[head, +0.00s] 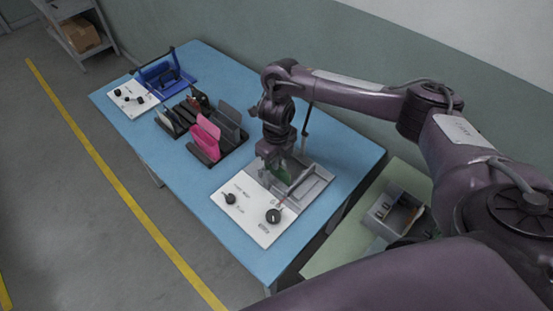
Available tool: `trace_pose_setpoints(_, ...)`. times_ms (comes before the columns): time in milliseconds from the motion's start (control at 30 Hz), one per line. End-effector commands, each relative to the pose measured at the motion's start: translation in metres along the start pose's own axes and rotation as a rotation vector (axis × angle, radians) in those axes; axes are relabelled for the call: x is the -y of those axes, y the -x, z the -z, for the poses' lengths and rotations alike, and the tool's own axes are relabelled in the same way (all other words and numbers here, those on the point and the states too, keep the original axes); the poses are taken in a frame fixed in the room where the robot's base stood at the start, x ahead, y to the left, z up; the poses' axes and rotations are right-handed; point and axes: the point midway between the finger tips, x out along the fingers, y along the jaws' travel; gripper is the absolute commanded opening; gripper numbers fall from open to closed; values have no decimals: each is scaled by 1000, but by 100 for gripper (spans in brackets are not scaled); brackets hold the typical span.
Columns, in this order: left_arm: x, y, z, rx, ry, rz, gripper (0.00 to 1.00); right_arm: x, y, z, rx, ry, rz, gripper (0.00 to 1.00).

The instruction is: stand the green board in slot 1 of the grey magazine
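The green board (284,173) shows only as a small dark green patch at the grey fixture (315,185) on the blue table; most of it is hidden by my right gripper. My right gripper (279,165) points down right at the board, at the fixture's left side. Whether its fingers are closed on the board is too small to tell. What looks like the grey magazine (231,117), with upright grey plates on a dark base, stands left of the gripper, behind the pink plates. Its slots cannot be told apart. My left gripper is out of view.
Pink plates (204,138) and a black rack (172,122) stand beside the magazine. A blue fixture (165,75) with a white knob panel (133,98) is at the far end. Another knob panel (250,208) adjoins the grey fixture. A grey bin (382,208) sits on a green table.

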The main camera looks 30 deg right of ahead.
Motion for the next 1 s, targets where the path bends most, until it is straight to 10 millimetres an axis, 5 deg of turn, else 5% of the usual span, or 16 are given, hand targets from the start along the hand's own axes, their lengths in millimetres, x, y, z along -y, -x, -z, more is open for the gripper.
trace_pose_setpoints(1000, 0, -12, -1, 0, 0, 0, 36, 0, -14, 0, 0, 0, 0, 0)
